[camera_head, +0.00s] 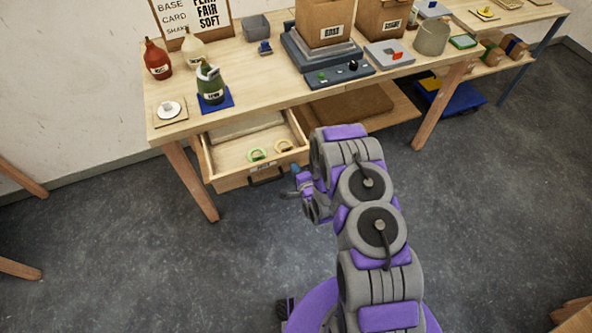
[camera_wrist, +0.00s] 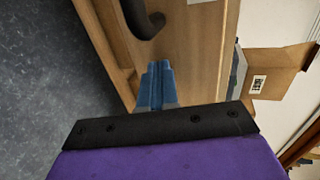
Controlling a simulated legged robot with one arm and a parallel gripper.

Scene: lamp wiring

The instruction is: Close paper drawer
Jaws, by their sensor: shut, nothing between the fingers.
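The paper drawer (camera_head: 233,183) is pulled out from under the left part of the wooden workbench. A green ring (camera_head: 257,155) and a tan ring (camera_head: 284,146) lie inside it. A dark handle (camera_head: 267,179) is on its front, and the handle also shows in the wrist view (camera_wrist: 144,18). My gripper (camera_head: 297,171) is just in front of the drawer's right side, to the right of the handle. In the wrist view its blue fingers (camera_wrist: 157,82) are shut and empty, close to the wooden front. I cannot tell whether they touch it.
The workbench (camera_head: 260,85) carries bottles, a scale with a cardboard box (camera_head: 325,22), and several small items. A bench leg (camera_head: 190,180) stands left of the drawer. A blue platform (camera_head: 455,98) sits under the bench at right.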

